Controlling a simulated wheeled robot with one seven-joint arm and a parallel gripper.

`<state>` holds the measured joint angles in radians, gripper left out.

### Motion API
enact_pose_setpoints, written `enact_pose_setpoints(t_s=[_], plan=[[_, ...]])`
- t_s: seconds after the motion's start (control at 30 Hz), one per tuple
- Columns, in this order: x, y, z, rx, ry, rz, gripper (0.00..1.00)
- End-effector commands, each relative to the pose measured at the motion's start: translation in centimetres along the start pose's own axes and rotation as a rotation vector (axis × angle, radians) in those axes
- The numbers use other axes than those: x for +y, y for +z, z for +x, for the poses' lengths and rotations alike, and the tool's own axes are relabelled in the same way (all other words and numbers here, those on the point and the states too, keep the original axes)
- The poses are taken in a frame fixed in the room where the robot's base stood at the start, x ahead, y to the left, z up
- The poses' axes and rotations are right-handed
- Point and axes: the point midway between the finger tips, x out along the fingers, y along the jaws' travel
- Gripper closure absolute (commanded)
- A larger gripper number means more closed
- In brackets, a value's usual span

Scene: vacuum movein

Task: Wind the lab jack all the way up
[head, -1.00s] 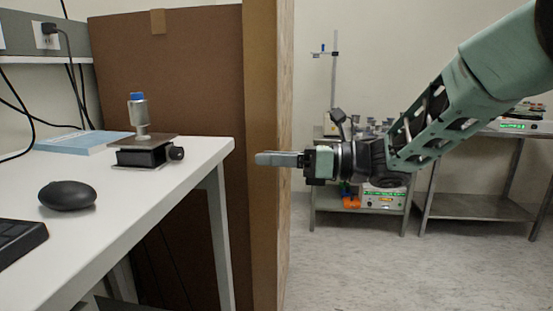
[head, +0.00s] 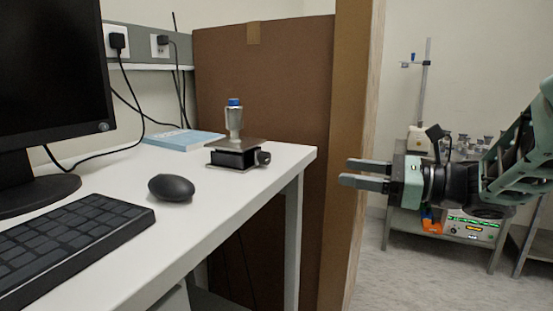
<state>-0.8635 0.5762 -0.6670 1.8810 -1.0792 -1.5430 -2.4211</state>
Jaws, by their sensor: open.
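The lab jack (head: 234,156) stands low on the white desk near its far right corner. It has a flat metal top plate and a dark body. Its black knob (head: 263,158) sticks out on the right side. My gripper (head: 364,175) is open and empty, in the air to the right of the desk edge. Its fingers point left toward the jack's side, with a clear gap between them and the knob.
On the desk (head: 225,205) are a black mouse (head: 171,187), a keyboard (head: 70,240), a monitor (head: 50,80) and a blue book (head: 183,139). A brown panel (head: 265,80) stands behind the desk. A metal cart with equipment (head: 465,228) stands at the back right.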

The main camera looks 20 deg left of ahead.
Motion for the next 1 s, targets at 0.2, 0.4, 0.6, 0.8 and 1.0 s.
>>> enact_pose_setpoints(t_s=[0.2, 0.4, 0.6, 0.8, 1.0], plan=[[0.1, 0.2, 1.4, -0.001, 0.004, -0.038, 0.51], [0.2, 0.2, 5.1, 0.001, 0.007, -0.036, 0.51], [0.2, 0.2, 9.3, 0.0, 0.006, -0.035, 0.51], [0.1, 0.2, 13.3, 0.0, 0.004, -0.036, 0.51], [0.1, 0.2, 16.2, 0.0, 0.003, -0.035, 0.51]])
